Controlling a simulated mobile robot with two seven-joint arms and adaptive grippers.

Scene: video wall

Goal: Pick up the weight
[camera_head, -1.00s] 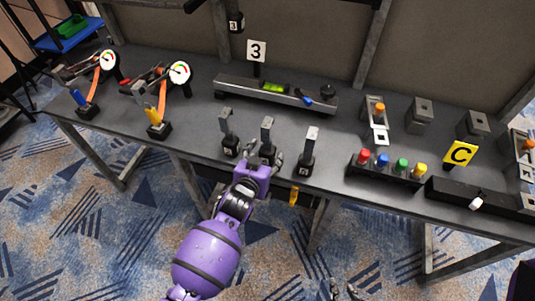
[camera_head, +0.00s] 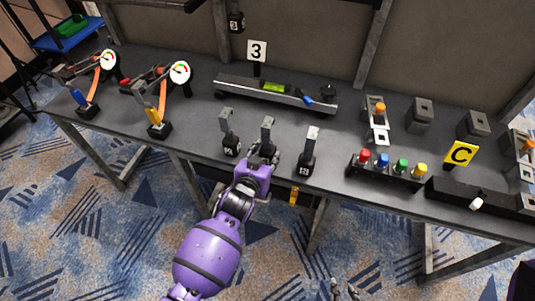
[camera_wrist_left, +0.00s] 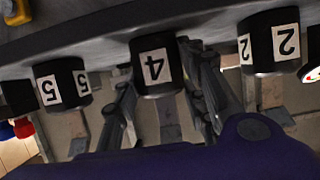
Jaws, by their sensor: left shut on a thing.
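Three dark weights with upright flat handles stand in a row near the table's front edge. In the head view they are the left weight (camera_head: 230,146), the middle weight (camera_head: 267,132) and the right weight (camera_head: 306,166). My left gripper (camera_head: 262,156) is at the middle weight, shut on it, and hides part of its base. In the left wrist view, upside down, this weight reads 4 (camera_wrist_left: 155,68) between my fingers. The weight labelled 5 (camera_wrist_left: 64,82) is on the left there and 2 (camera_wrist_left: 270,42) on the right. My right gripper (camera_head: 344,290) shows small and open at the bottom edge.
Two round gauges (camera_head: 180,72) stand left. A coloured-button box (camera_head: 390,167) and a yellow C sign (camera_head: 460,153) are right. Neighbouring weights stand close on both sides.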

